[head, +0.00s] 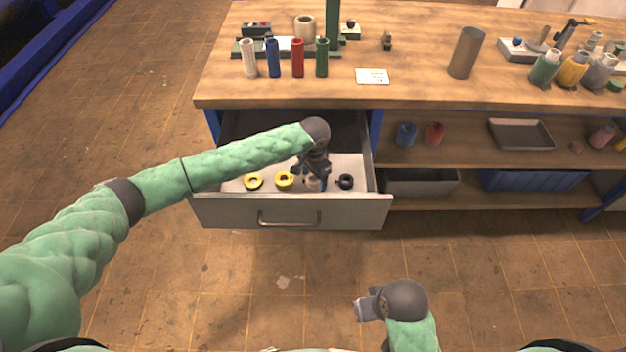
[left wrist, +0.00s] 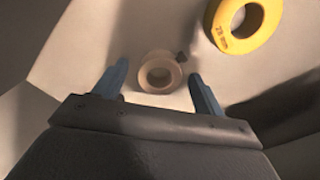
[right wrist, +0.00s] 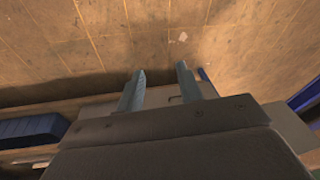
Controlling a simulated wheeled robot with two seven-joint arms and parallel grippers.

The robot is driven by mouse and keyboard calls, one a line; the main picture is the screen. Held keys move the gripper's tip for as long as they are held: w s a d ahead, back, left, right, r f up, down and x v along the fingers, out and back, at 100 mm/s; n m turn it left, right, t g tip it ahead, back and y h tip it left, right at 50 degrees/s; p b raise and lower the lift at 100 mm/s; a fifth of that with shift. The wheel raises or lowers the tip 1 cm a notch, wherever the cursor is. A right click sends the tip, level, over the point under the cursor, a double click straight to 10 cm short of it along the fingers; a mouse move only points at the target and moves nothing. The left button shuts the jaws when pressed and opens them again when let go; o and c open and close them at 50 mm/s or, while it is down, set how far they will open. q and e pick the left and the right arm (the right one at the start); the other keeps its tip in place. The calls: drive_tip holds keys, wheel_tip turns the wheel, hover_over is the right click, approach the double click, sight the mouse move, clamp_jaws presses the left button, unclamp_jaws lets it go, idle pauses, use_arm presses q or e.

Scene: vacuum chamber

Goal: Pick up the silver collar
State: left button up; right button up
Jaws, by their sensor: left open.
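The silver collar (left wrist: 158,84) lies flat in the open drawer, a pale ring with a small dark screw at its side. In the head view the collar (head: 313,185) shows only in part below my left gripper (head: 314,177). My left gripper is open above the collar and points down. In the left wrist view the collar appears between the two fingertips, with a gap on each side. My right gripper (head: 364,308) is open and empty over the floor, away from the drawer; its parted fingers show in the right wrist view (right wrist: 160,72).
The workbench top (head: 420,92) overhangs behind.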

use_arm(q)
drive_tip(key=shift+c, duration=0.4)
use_arm(e)
drive_tip(key=shift+w, duration=0.1)
use_arm(q)
drive_tip(key=c, duration=1.2)
drive_tip(key=shift+o, duration=0.2)
use_arm(e)
drive_tip(key=shift+w+d, duration=0.1)
drive_tip(key=shift+d, duration=0.1)
